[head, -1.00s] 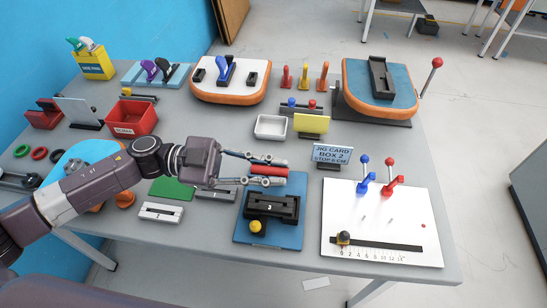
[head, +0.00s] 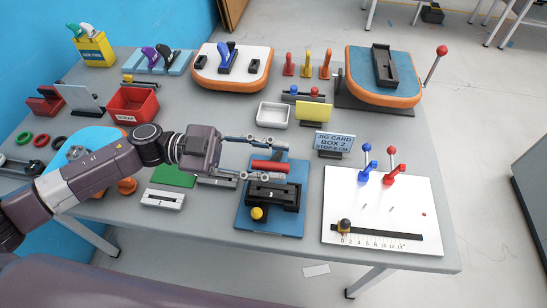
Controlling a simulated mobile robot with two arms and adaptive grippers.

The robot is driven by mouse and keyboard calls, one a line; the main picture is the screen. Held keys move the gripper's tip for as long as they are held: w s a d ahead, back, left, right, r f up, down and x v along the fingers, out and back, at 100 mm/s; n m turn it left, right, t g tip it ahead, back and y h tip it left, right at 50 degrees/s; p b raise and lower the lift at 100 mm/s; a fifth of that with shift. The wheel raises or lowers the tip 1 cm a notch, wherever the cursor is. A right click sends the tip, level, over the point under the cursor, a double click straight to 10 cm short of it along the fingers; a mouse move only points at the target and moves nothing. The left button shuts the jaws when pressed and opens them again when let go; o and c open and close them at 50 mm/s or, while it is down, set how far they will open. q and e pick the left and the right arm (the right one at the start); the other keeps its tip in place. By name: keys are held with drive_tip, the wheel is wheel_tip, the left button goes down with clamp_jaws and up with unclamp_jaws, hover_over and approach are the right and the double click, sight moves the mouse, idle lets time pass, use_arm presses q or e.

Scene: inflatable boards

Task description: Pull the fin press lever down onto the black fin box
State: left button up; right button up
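The fin press is a blue plate (head: 248,216) at the front centre of the table. It carries a black fin box (head: 262,192) and a yellow knob (head: 257,213). A red bar (head: 270,166), which looks like the press lever's grip, lies just above and behind the black box in the picture. My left gripper (head: 266,160) comes in from the left, its fingers spread apart with the red bar showing between them, nearer the lower finger. I cannot tell whether they touch it. The fingers hide part of the press. My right gripper is not in view.
A white board with blue (head: 366,163) and red (head: 390,167) levers lies to the right. A jig card (head: 334,141), a yellow card (head: 313,113) and a white tray (head: 272,115) stand behind. A white block (head: 163,200) and green pad (head: 173,176) lie to the left.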

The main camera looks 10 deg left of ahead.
use_arm(q)
drive_tip(key=a, duration=1.1)
drive_tip(key=shift+a, duration=0.4)
